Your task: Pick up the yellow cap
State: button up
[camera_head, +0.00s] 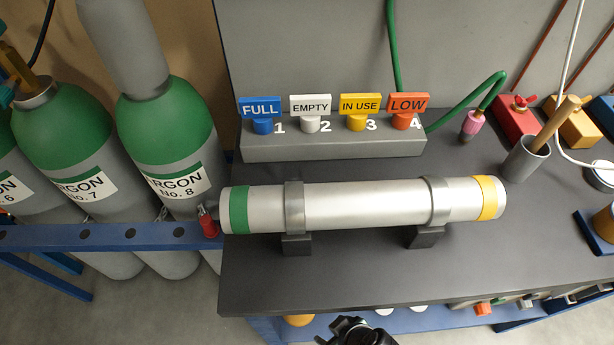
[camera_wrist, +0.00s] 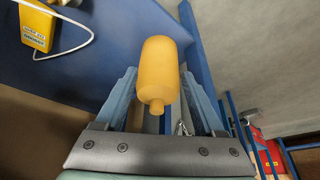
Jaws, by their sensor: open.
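A yellow rounded cylinder with a narrow stub at its near end (camera_wrist: 160,68) shows between the fingers of my gripper (camera_wrist: 158,80) in the wrist view. The gripper is open, and I cannot tell whether the fingers touch it. A yellow rounded thing (camera_head: 299,320) shows partly below the table's front edge in the head view; I cannot tell if it is the same one. A yellow IN USE tag (camera_head: 360,106) stands at place 3 on the grey block. No piece is plainly marked as the cap. My gripper's fingers are not clear in the head view.
A silver cylinder (camera_head: 365,205) with green and yellow bands lies in two clamps on the dark table (camera_head: 270,285). Green argon bottles (camera_head: 165,130) stand at left behind a blue rail (camera_head: 100,238). A yellow box (camera_wrist: 37,26) with a white cable shows in the wrist view.

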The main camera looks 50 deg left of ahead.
jog(key=a, duration=0.4)
jog(key=a+b, duration=0.1)
jog(key=a, duration=0.2)
jog(key=a+f, duration=0.1)
jog(key=a, duration=0.3)
jog(key=shift+w+a+b, duration=0.3)
jog(key=shift+a+b, duration=0.05)
grip_shut()
dwell(1.0)
